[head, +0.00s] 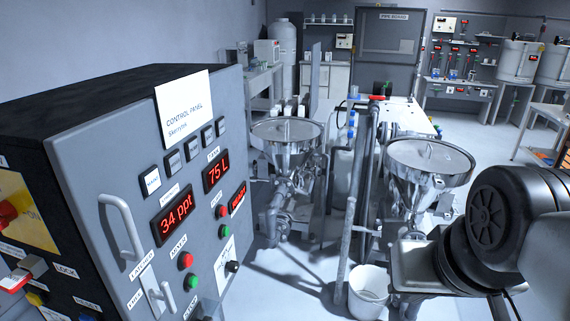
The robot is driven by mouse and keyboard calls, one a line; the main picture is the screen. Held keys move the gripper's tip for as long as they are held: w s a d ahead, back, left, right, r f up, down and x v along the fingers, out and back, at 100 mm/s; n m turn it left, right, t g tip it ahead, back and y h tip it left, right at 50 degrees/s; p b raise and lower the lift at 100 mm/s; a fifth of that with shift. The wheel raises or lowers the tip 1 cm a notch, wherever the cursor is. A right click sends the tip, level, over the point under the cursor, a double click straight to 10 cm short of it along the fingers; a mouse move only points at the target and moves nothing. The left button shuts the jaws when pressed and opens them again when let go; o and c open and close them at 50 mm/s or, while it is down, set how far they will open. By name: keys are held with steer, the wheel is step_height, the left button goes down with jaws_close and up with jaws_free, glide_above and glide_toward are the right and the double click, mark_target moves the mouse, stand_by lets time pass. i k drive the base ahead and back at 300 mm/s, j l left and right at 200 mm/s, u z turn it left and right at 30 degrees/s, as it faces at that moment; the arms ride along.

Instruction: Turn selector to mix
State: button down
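The grey control panel (90,180) fills the left side of the head view, turned at an angle. A small dark knob (232,266) sits low near its right edge, beside a white label; it may be the selector. Its pointer and any "mix" mark are too small to read. Part of my arm shows at the right edge, well apart from the panel. My gripper is not in view.
The panel has red displays (174,216), a row of square buttons, red and green push buttons, and a protruding grey handle (122,230). Two steel hoppers (428,165) with pipework and a white bucket (368,292) stand right of it. Some floor between panel and bucket is clear.

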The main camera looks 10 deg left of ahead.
mark_target(233, 266)
steer(key=u, duration=1.25)
steer(key=l, duration=0.15)
steer(key=i+l, duration=0.15)
steer(key=i, duration=0.15)
steer(key=i+l+u, duration=0.1)
steer(key=l+u, duration=0.2)
steer(key=l, duration=0.1)
